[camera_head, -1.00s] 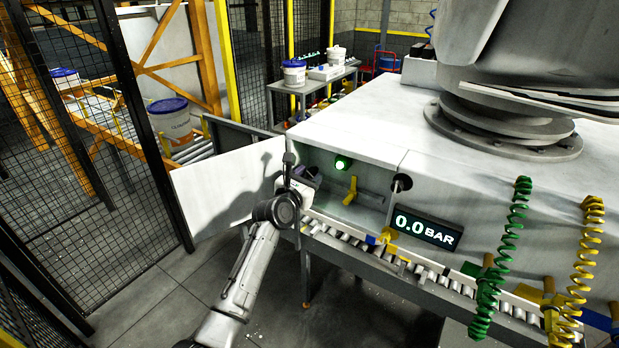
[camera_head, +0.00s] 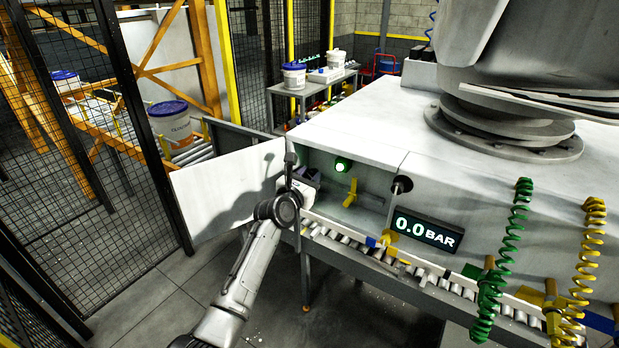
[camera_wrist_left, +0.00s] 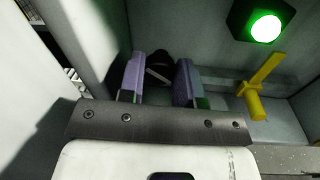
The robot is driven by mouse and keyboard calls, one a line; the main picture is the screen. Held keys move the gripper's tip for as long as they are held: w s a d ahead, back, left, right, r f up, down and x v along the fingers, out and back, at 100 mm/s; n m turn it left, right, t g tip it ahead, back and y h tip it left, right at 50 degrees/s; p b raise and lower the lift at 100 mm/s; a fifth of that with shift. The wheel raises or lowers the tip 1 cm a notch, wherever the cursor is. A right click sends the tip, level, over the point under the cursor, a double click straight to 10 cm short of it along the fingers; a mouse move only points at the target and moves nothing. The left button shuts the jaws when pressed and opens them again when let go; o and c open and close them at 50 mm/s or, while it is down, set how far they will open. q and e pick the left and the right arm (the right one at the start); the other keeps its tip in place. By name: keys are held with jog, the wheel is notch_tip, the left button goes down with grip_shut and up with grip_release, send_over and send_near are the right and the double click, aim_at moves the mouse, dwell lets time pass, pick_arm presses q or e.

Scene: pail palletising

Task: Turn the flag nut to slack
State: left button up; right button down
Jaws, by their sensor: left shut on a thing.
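My left gripper (camera_head: 309,176) reaches into the open cabinet bay at its left end; it also shows in the left wrist view (camera_wrist_left: 160,82). Its two purple-grey fingers are shut on a dark rounded part with a pale bar, the flag nut (camera_wrist_left: 158,70). The fingers hide its sides, and its turn angle is hard to tell. In the head view the hand and wrist cover the nut. My right gripper is not in view.
Right of the nut are a lit green lamp (camera_head: 341,166) and a yellow lever (camera_head: 350,193). A display (camera_head: 427,231) reads 0.0 BAR. The open white door (camera_head: 222,190) stands left of my arm. A roller track (camera_head: 375,252) runs below the bay.

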pick_arm(q)
jog(key=shift+f+m+b, duration=0.15)
jog(key=shift+m+b, duration=0.5)
jog(key=shift+m, duration=0.25)
jog(key=m+b, duration=0.2)
jog(key=m, duration=0.1)
jog(key=shift+m+h+b, duration=0.3)
jog(key=shift+m+b, duration=0.45)
jog(key=shift+m, duration=0.35)
jog(key=o, duration=0.6)
jog(key=shift+s, duration=0.1)
